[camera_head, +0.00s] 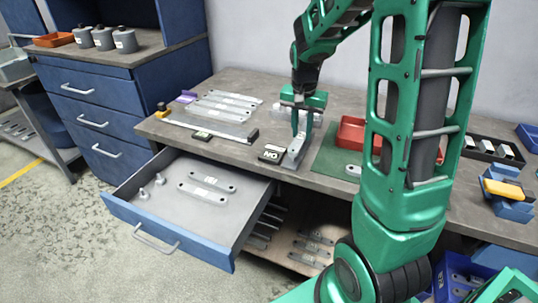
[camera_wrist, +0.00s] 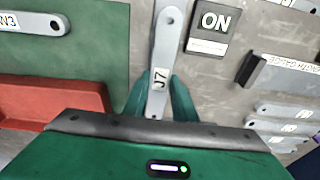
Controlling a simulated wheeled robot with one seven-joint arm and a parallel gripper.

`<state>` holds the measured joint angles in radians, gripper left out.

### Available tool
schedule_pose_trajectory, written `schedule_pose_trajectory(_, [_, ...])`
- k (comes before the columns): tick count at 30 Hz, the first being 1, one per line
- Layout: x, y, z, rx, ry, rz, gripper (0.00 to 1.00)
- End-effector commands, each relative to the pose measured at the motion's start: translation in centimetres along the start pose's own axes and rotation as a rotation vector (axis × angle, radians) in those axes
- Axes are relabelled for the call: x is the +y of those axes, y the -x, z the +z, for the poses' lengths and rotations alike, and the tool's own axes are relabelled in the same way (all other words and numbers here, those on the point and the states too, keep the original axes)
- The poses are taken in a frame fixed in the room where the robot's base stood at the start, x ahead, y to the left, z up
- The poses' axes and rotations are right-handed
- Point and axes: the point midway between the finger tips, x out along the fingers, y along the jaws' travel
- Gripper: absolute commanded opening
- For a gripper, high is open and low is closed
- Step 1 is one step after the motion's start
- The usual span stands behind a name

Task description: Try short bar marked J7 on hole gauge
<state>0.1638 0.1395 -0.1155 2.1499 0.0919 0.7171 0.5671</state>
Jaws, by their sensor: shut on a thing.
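The short bar marked J7 (camera_wrist: 163,55) is a flat grey bar with a round hole at its far end in the wrist view. My gripper (camera_wrist: 153,100) is shut on it, with green fingers on both sides near the label. In the head view the bar (camera_head: 296,152) points toward the bench's front edge under my gripper (camera_head: 297,131). I cannot tell whether it touches the bench. Pale upright pieces (camera_head: 317,118) stand behind my gripper, partly hidden. I cannot tell which thing is the hole gauge.
A black ON block (camera_head: 271,154) lies left of the bar. A length gauge (camera_wrist: 285,75) and several bars (camera_head: 225,105) lie farther left on the bench. A green mat (camera_head: 328,160) and red tray (camera_head: 351,133) are right. An open drawer (camera_head: 235,222) juts out below.

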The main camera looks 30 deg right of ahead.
Motion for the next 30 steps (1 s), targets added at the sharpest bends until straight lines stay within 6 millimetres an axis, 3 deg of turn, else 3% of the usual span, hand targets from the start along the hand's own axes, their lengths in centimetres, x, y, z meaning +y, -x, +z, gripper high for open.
schedule_pose_trajectory(2, [0.0,0.0,0.0,0.001,0.0,0.0,0.0])
schedule_pose_trajectory(3, [0.0,0.0,0.0,0.001,0.0,0.0,0.32])
schedule_pose_trajectory(5, [0.0,0.0,0.0,0.001,0.0,0.0,0.46])
schedule_pose_trajectory(17, [0.0,0.6,0.0,0.001,0.0,-0.001,0.47])
schedule_pose_trajectory(30, [-0.1,8.0,-0.1,0.003,0.0,-0.002,0.47])
